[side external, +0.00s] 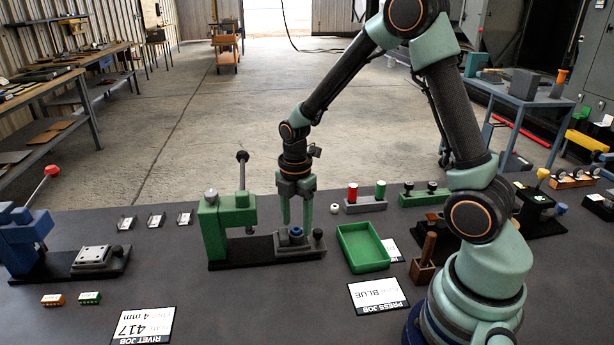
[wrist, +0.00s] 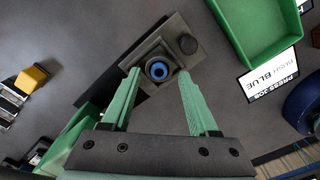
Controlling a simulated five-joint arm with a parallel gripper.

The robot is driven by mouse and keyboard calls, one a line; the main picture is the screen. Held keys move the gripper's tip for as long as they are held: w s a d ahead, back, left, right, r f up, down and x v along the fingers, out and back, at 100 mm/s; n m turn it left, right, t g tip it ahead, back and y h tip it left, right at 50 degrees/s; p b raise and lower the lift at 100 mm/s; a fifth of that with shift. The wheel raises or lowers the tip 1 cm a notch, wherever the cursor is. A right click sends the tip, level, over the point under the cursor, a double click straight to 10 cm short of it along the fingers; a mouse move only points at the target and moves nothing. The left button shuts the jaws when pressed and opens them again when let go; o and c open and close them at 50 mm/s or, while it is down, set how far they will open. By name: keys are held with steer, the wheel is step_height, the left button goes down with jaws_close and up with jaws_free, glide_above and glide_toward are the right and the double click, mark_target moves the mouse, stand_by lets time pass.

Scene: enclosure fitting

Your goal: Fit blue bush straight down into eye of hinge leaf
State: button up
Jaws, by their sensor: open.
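My gripper (side external: 297,224) points down over the fixture. In the wrist view my gripper (wrist: 159,73) is open, with one green finger on each side of the bush and gaps between. How deep the bush sits in the eye is hard to tell.
The green press (side external: 215,228) stands left of the fixture on the same dark base. A green tray (side external: 363,247) lies to the right, near a card reading PRESS JOB, BUSH: BLUE (side external: 378,294). A grey rack (side external: 365,205) with red and green parts stands behind.

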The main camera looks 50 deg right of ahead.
mark_target(297, 230)
step_height(297, 230, up, 12)
stand_by(0.5)
stand_by(0.4)
steer(key=s+a+r+m+t, duration=0.2)
steer(key=s+r+m, duration=0.1)
steer(key=m, duration=0.6)
steer(key=s+a+r+m+t, duration=0.3)
steer(key=s+m, duration=0.3)
steer(key=m, duration=0.3)
steer(key=shift+s+r+t, duration=0.3)
steer(key=shift+r, duration=0.15)
